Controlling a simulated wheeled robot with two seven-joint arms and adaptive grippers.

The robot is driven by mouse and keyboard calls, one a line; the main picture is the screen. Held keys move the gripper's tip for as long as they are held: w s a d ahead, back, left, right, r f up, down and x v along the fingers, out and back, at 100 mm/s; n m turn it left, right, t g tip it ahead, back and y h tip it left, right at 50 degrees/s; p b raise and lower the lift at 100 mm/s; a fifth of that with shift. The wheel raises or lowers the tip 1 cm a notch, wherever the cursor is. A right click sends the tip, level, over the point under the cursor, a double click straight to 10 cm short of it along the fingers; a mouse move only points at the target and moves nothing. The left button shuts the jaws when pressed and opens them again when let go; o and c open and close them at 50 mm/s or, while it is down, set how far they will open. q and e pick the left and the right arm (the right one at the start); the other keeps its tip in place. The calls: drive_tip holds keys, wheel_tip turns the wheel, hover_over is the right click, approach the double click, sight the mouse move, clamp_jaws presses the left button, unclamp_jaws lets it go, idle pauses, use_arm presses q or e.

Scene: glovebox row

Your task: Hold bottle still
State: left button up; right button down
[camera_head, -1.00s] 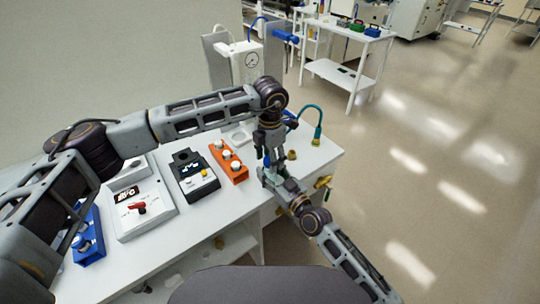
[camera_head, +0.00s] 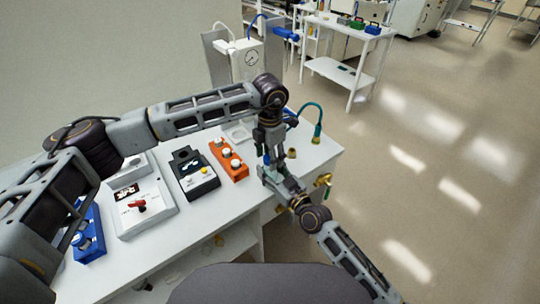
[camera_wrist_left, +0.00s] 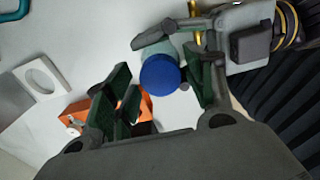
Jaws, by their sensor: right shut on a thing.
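A bottle with a round blue cap (camera_wrist_left: 160,75) and a pale greenish body shows in the left wrist view, seen from above. My right gripper (camera_wrist_left: 180,62) comes in from the upper right and is shut on the bottle's body. My left gripper (camera_wrist_left: 157,92) points down over the bottle. Its dark green fingers are apart, one on each side of the cap, with a visible gap on the left side. In the head view my left gripper (camera_head: 271,160) and right gripper (camera_head: 272,174) meet above the bench's right end and mostly hide the bottle there.
On the white bench (camera_head: 185,235) stand an orange rack with white caps (camera_head: 229,161), a black device (camera_head: 194,174), a white box with a red knob (camera_head: 142,209) and a blue rack (camera_head: 88,238). A teal hose (camera_head: 318,116) and brass valve (camera_head: 323,180) are close to the grippers.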

use_arm(q)
drive_tip(key=shift+r, duration=0.1)
idle(0.3)
wheel_tip(320, 180, up, 12)
idle(0.7)
use_arm(e)
drive_tip(key=c, duration=0.6)
unclamp_jaws()
drive_tip(key=shift+s+d, duration=0.1)
drive_tip(key=v, duration=1.1)
drive_tip(key=shift+s+d, duration=0.2)
drive_tip(key=shift+s, duration=0.15)
use_arm(q)
drive_tip(key=shift+f, duration=0.2)
